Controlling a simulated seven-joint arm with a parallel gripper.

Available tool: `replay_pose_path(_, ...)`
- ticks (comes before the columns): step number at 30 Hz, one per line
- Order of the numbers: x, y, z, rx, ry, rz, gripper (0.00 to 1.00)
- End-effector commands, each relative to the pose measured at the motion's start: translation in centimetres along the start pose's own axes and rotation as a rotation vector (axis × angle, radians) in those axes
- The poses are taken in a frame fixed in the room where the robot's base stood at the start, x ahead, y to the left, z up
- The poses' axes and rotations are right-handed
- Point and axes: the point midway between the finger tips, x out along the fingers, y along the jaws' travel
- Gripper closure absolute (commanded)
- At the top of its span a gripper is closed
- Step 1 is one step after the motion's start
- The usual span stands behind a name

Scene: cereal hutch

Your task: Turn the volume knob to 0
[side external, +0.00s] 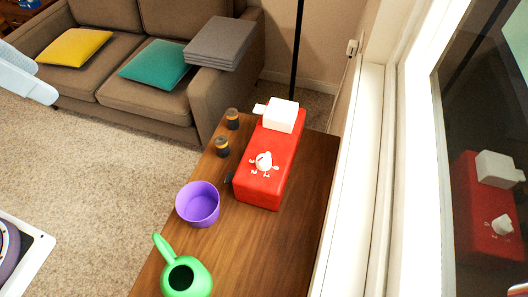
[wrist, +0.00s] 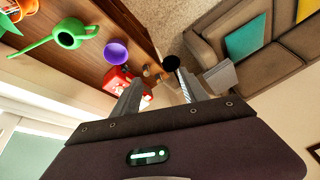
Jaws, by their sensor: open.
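A red box (side external: 280,150) stands on the wooden table in the side external view, with a white block (side external: 280,115) at its far end. The white volume knob (side external: 264,162) is on its top near the front, with white digits 0 to 3 around it. I cannot tell for sure which digit the knob points to. The red box also shows in the wrist view (wrist: 117,78), partly hidden behind a finger, and its knob is not clear there. My gripper (wrist: 160,78) is open and empty, well away from the box. Its fingers do not show in the side external view.
A purple bowl (side external: 198,204) and a green watering can (side external: 186,277) stand in front of the box. Two small dark jars (side external: 232,119) (side external: 221,147) stand left of it. A window wall is close on the right. A sofa (side external: 150,60) with cushions is behind.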

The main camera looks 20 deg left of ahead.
Motion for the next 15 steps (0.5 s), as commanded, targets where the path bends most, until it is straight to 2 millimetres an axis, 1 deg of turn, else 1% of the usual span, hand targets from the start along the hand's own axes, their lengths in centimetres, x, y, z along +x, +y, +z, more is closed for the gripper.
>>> replay_pose_path(1,1.1,0.6,-3.1,0.165,-0.038,0.033,0.49)
replay_pose_path(2,1.9,1.1,-5.0,0.269,-0.055,0.050,0.49)
replay_pose_path(3,3.2,2.1,-7.2,0.407,-0.075,0.076,0.49)
replay_pose_path(5,5.5,4.0,-10.5,0.611,-0.101,0.120,0.49)
replay_pose_path(6,7.4,5.5,-12.3,0.747,-0.116,0.152,0.49)
replay_pose_path(7,8.9,6.9,-13.6,0.848,-0.125,0.177,0.49)
replay_pose_path(8,10.5,8.3,-14.7,0.946,-0.132,0.202,0.49)
replay_pose_path(9,12.7,10.3,-15.8,1.070,-0.142,0.237,0.49)
replay_pose_path(10,14.3,11.9,-16.4,1.156,-0.147,0.262,0.49)
replay_pose_path(12,17.7,15.1,-17.3,1.332,-0.153,0.315,0.49)
replay_pose_path(15,21.3,18.6,-17.4,1.507,-0.155,0.371,0.49)
